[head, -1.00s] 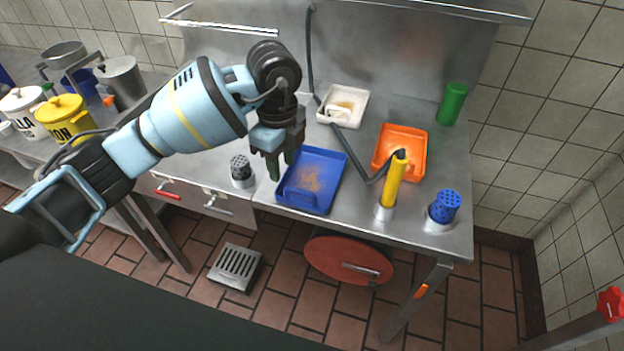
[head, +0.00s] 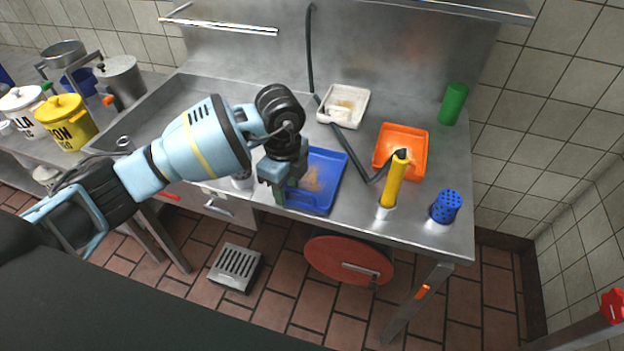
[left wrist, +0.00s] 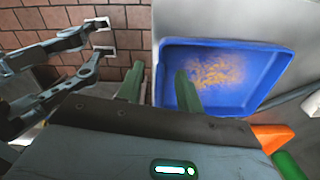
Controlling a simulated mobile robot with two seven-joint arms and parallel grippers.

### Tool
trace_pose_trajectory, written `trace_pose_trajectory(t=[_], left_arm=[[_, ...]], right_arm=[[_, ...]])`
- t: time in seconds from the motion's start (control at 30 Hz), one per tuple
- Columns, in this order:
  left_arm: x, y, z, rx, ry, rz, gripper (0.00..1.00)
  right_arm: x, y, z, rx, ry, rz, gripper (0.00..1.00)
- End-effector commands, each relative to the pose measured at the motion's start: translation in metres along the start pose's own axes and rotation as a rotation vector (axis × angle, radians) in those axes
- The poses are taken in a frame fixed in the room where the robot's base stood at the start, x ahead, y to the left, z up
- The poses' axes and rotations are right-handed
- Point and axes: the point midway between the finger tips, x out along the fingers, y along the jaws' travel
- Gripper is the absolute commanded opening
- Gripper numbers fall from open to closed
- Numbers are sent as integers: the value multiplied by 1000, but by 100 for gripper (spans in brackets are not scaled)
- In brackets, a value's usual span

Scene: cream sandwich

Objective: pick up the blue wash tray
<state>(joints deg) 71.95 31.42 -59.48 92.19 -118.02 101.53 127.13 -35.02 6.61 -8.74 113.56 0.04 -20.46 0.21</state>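The blue wash tray (head: 328,172) lies on the steel counter near its front edge, with brownish-yellow dirt on its floor. It also shows in the left wrist view (left wrist: 235,103). My left gripper (head: 282,192) is at the tray's left front side and hides part of it. In the left wrist view its two green fingers (left wrist: 160,86) are apart, one outside the tray's near wall and one over the tray's inside. I cannot tell whether either finger touches the tray.
To the right stand an orange tray (head: 415,139), a yellow-handled sprayer (head: 394,180), a blue perforated holder (head: 446,207) and a green cylinder (head: 453,104). A white tray (head: 358,98) is behind. A dark hose (head: 352,155) runs close to the blue tray's right side.

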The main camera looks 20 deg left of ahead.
Motion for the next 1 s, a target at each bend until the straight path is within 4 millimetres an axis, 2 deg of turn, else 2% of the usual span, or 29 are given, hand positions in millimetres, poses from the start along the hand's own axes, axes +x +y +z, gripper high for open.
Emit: trace_pose_trajectory(t=[0.23, 0.5, 1.0], left_arm=[[3, 0, 0, 0, 0, -2, 36], [3, 0, 0, 0, 0, -2, 1], [1, 0, 0, 0, 0, -3, 0]], right_arm=[[0, 0, 0, 0, 0, 0, 36], [0, 0, 0, 0, 1, 0, 36], [0, 0, -1, 0, 1, 0, 36]])
